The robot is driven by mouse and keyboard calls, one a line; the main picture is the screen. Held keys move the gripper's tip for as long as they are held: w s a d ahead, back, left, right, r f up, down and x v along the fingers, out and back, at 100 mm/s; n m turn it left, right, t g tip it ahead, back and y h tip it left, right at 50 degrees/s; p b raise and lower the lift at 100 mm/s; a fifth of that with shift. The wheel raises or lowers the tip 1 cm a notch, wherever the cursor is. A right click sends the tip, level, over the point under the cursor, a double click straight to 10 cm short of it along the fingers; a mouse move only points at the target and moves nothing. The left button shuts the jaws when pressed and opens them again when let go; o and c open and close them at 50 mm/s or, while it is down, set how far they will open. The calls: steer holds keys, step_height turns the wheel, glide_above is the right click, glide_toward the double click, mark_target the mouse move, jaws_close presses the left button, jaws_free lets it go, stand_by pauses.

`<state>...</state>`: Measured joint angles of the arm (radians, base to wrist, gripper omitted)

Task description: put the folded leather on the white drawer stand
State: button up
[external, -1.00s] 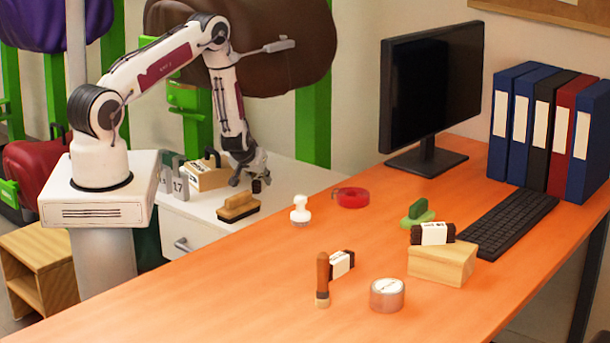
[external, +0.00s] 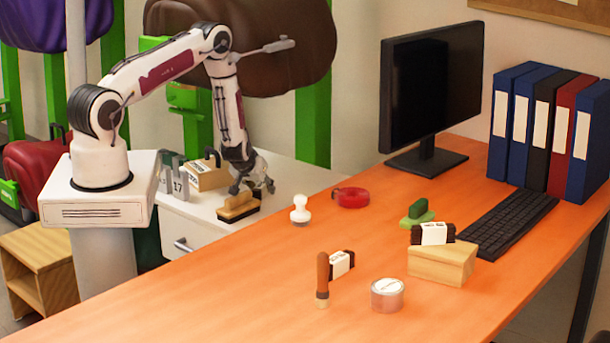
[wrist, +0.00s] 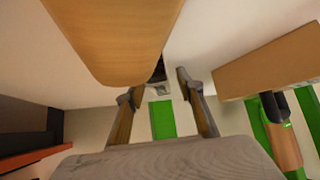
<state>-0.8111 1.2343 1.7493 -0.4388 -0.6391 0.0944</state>
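Two small dark brown folded pieces with white bands look like the leather. One (external: 432,234) lies on a wooden block on the orange desk. The other (external: 341,263) is beside a wooden-handled tool. The white drawer stand (external: 290,182) is at the desk's far left side, with my gripper (external: 253,188) low over its top. My gripper is far from both pieces. In the wrist view my gripper (wrist: 157,98) has its fingers apart. A small dark thing (wrist: 158,74) shows beyond the fingertips, partly hidden; I cannot tell what it is.
A wooden-backed brush (external: 238,207) is close to my gripper and looms large in the wrist view (wrist: 115,40). A wooden box (external: 207,175) and grey number tags stand behind it. A white stamp (external: 300,210), red tape (external: 350,197) and silver tin (external: 387,295) stand on the desk.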

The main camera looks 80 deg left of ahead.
mark_target(258, 187)
steer(key=shift+r, duration=0.15)
steer(key=shift+s+d+r, duration=0.15)
steer(key=shift+d+r, duration=0.3)
steer(key=shift+r, duration=0.1)
steer(key=r, duration=0.3)
steer(key=d+r, duration=0.1)
steer(key=r, duration=0.1)
steer(key=shift+s+r, duration=0.25)
steer(key=shift+r, duration=1.3)
